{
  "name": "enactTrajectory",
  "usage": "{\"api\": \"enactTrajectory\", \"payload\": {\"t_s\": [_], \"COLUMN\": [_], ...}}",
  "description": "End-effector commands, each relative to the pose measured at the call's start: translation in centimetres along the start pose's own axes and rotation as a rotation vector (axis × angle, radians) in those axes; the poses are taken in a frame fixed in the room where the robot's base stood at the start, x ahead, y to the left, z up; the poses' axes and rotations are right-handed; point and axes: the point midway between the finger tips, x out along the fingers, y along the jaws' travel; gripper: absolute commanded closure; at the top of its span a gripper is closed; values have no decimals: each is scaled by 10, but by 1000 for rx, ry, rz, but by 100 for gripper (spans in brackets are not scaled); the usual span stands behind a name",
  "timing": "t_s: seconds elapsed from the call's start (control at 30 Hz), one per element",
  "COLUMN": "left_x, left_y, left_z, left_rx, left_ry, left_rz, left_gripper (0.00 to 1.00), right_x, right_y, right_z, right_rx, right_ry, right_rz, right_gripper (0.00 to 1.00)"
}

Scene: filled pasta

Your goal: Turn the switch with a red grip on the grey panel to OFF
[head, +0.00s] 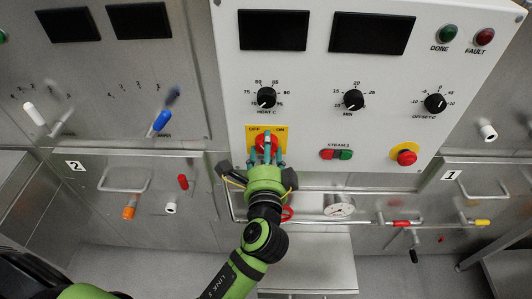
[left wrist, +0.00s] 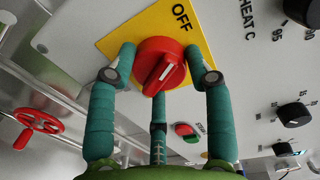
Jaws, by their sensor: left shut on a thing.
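The switch with a red grip (head: 260,141) sits on a yellow plate with OFF at its upper left and ON at its upper right, low on the pale grey panel (head: 310,110). My left gripper (head: 266,156) is at the switch with its teal fingers shut on the red grip. In the left wrist view the red grip (left wrist: 152,52) lies between my fingers (left wrist: 161,77), with the third finger below. Its white line tilts up and right, roughly toward the OFF lettering (left wrist: 181,16). The ON lettering is hidden there. My right gripper is not in view.
Black dials (head: 266,97) sit above the switch. A red and green button pair (head: 337,154) and a red stop button (head: 406,157) are to its right. A red handwheel (left wrist: 39,124), a gauge (head: 339,207) and pipes lie below the panel.

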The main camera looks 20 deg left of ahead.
Motion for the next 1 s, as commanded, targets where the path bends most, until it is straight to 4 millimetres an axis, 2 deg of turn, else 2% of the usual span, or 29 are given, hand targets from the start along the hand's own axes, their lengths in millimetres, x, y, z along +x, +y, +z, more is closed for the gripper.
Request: {"api": "enactTrajectory", "payload": {"t_s": [0.03,0.4,1.0], "left_x": [-1,-1,0], "left_y": [4,2,-1], "left_z": [-2,-2,-2], "left_rx": [-41,-229,-275], "left_ry": [8,20,23], "left_rz": [8,7,5], "left_gripper": [81,81,81], "right_x": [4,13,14], "right_y": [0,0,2], "right_z": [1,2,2], "right_rx": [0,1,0], "right_ry": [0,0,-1], "right_rz": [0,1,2], "right_gripper": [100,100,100]}}
